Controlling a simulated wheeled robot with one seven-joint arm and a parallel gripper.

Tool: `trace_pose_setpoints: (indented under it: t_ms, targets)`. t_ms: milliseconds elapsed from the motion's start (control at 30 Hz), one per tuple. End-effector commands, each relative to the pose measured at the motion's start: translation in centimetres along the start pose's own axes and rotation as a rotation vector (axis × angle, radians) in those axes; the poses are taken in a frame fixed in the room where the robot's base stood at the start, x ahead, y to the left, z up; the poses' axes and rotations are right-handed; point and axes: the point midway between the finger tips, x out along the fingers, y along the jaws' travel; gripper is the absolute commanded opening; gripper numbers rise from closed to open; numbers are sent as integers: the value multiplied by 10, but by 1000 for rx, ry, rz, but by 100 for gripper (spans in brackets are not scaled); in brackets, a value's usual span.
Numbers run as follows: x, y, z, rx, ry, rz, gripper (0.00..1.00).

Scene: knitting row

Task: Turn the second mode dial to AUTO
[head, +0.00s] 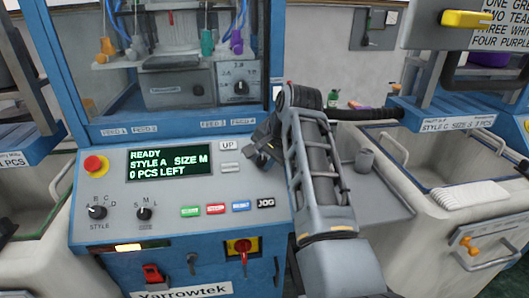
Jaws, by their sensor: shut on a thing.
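The middle machine's sloping grey control panel (185,238) faces me. My gripper (263,152) is at the panel's upper right, right of the UP button. It is shut on a dark knob there, which I take to be the mode dial. My fingers and arm cover most of this dial, so its pointer and its AUTO label are hidden. The STYLE dial (97,212) and the S-M-L size dial (144,213) are at the panel's left, apart from my gripper. The green display (168,162) reads READY, STYLE A, SIZE M, 0 PCS LEFT.
A red stop button (95,165) and a row of coloured buttons (216,209) with JOG (265,202) are on the panel. A red switch (243,246) is below. A grey cup (365,160) stands on the side shelf at right. Bins flank the machine.

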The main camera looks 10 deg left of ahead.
Motion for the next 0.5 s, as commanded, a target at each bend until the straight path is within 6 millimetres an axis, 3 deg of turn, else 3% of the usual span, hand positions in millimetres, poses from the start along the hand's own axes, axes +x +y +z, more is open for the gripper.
trace_pose_setpoints:
  t_ms: [500]
  targets:
    - [-1,-2,-1,-443,-17,132,2]
